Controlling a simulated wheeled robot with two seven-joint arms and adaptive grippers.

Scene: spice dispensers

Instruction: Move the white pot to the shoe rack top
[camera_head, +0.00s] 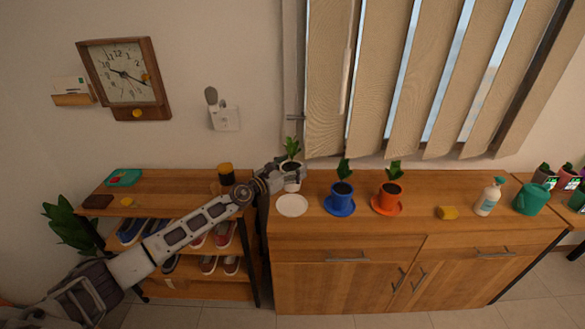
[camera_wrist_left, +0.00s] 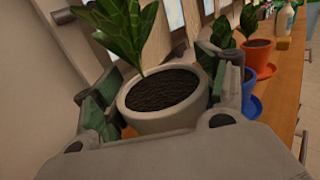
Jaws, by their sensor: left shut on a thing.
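The white pot (camera_head: 292,183) holds dark soil and a green leafy plant. My left gripper (camera_head: 284,178) is shut on it, near the left end of the wooden cabinet, behind a white saucer (camera_head: 292,205). In the left wrist view the pot (camera_wrist_left: 165,118) sits upright between the fingers (camera_wrist_left: 160,105). I cannot tell whether its base is clear of the cabinet top. The shoe rack top (camera_head: 165,183) is to the left, with shoes on the shelves below. My right gripper is not in view.
A blue pot (camera_head: 341,197) and an orange pot (camera_head: 388,197) stand on saucers to the right. A yellow sponge (camera_head: 447,212), a bottle and a green watering can are farther right. The rack top carries a dark jar (camera_head: 226,175), a green box (camera_head: 123,177) and a brown wallet-like item (camera_head: 97,201).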

